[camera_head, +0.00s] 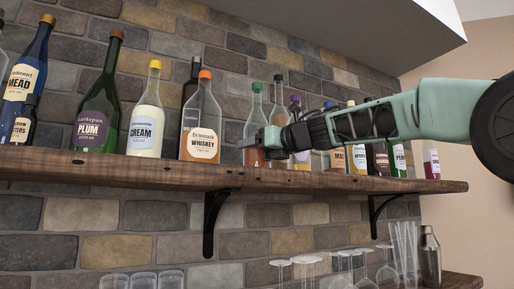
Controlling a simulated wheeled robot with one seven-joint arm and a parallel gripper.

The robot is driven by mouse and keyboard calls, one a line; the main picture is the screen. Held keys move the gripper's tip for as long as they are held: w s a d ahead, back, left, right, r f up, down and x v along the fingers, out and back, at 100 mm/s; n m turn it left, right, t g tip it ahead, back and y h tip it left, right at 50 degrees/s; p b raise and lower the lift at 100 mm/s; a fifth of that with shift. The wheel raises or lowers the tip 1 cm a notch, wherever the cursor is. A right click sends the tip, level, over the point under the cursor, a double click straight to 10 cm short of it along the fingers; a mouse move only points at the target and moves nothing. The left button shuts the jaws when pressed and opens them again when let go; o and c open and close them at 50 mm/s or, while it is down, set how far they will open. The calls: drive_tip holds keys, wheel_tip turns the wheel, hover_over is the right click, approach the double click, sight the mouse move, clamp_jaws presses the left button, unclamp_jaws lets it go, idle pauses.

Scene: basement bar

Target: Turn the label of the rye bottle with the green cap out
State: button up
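A clear glass bottle with a green cap (257,103) stands upright on the wooden shelf, right of the whiskey bottle. Amber liquid shows low in it, and I see no readable label on its visible part. My gripper (262,140) reaches in from the right at the height of this bottle's body and covers part of it. The fingers overlap the bottle in this view. Whether they touch it, or are closed on it, I cannot tell.
The shelf (110,166) is crowded. The orange-capped whiskey bottle (202,120) and cream bottle (146,120) stand left; several more bottles stand right, partly behind my arm. Stemmed glasses (342,262), tumblers (142,280) and a shaker (429,255) stand below.

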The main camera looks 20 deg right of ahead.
drive_tip(key=shift+r+m+t+h+p, duration=0.1)
drive_tip(key=shift+m+t+h+p, duration=0.45)
drive_tip(key=shift+h+p, duration=0.3)
drive_tip(key=shift+m+t+h+p, duration=0.45)
drive_tip(key=shift+m+h+p, duration=0.6)
drive_tip(key=shift+h+p, duration=0.45)
drive_tip(key=o, duration=0.8)
drive_tip(key=shift+y, duration=0.25)
drive_tip(key=shift+f, duration=0.2)
